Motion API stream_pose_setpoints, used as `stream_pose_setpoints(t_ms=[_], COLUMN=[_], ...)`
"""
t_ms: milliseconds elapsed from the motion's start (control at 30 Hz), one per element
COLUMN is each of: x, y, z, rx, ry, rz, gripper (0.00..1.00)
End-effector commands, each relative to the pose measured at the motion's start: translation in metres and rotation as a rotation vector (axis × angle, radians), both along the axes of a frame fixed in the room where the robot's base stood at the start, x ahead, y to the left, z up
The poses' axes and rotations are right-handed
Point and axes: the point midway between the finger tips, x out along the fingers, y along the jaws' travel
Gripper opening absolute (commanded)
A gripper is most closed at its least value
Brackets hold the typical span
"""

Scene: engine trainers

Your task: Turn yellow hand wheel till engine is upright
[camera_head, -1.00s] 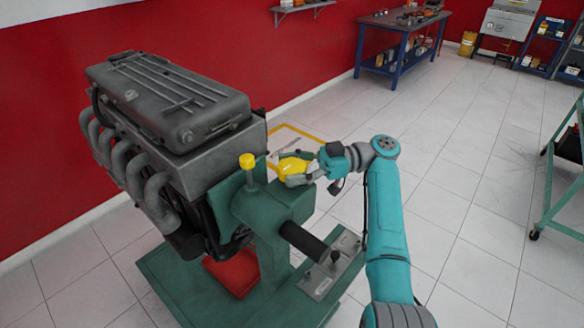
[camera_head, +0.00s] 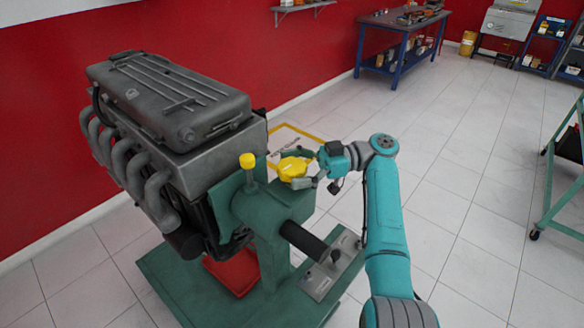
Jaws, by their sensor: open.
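The grey engine (camera_head: 170,125) is mounted on a green stand (camera_head: 270,230) and stands close to upright, its ribbed cover on top. The yellow hand wheel (camera_head: 293,169) is on the right side of the stand head. My gripper (camera_head: 296,168) is at the wheel, with its fingers spread open on either side of it. Whether the fingers touch the wheel is hard to tell. A yellow knob (camera_head: 247,161) on a short post stands upright on top of the stand head, left of the wheel.
A black-gripped bar (camera_head: 308,242) sticks out from the stand below my gripper, above a grey plate (camera_head: 333,268). A blue workbench (camera_head: 400,35) stands at the back. A green-framed cart (camera_head: 562,165) is at the right. Tiled floor between is clear.

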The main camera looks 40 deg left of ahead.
Motion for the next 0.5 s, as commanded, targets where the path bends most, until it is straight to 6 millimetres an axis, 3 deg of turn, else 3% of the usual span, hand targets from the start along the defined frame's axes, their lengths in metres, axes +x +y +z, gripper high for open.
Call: stream_pose_setpoints(t_ms=[167, 500], x=[0.0, 0.0], y=[0.0, 0.0], z=[0.009, 0.068], rx=[0.002, 0.002], ry=[-0.003, -0.003], rz=[-0.001, 0.0], gripper=[0.93, 0.93])
